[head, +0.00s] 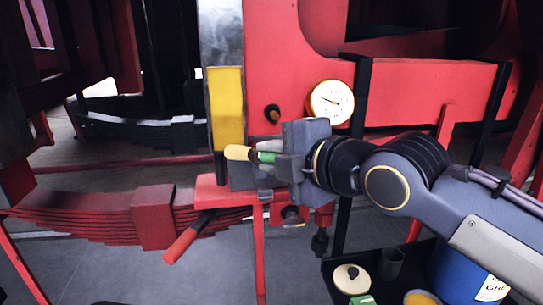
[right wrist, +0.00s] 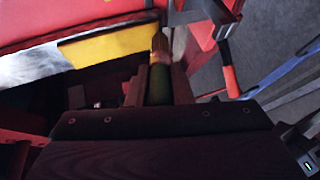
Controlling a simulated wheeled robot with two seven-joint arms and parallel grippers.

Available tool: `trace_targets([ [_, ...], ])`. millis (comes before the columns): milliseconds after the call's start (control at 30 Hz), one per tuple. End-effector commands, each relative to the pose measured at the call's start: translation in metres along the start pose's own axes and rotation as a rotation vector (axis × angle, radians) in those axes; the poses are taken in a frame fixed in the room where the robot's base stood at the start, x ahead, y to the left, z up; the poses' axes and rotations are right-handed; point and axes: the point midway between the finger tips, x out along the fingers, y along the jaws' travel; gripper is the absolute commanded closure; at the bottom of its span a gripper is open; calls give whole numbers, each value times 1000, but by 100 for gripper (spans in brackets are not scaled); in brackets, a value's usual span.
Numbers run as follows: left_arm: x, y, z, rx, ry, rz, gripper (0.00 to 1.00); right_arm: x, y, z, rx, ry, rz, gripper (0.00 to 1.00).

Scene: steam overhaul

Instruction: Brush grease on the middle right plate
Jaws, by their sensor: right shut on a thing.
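My right gripper (head: 272,168) is shut on a brush with a green handle (head: 266,157), which points left in the head view. The brush's light yellowish end (head: 237,153) is just below the foot of an upright plate. In the right wrist view the green handle (right wrist: 159,86) sits between the fingers, with a brown tip (right wrist: 160,44) beyond. The upright plate is bare grey metal (head: 221,40) above and yellow (head: 226,108) below; whether the yellow is grease I cannot tell. In the right wrist view the brush tip shows beside the yellow part (right wrist: 110,43). My left gripper is not in view.
A red frame (head: 440,90) with a round gauge (head: 331,102) stands behind my right arm. A red leaf spring (head: 90,217) and a red-handled lever (head: 184,240) are lower left. A black tray holds a blue can (head: 462,277), a lidded jar (head: 351,279) and a dark cup (head: 391,264).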

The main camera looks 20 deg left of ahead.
Motion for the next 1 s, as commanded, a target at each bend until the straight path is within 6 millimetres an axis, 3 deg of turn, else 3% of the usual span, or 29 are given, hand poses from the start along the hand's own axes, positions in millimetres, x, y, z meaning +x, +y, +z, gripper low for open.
trace_targets([
  [500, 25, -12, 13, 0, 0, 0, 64, -41, -16, -25, -2, -1, 2, 100],
  [1000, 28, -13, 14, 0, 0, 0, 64, -48, -17, -29, -2, 0, 2, 100],
])
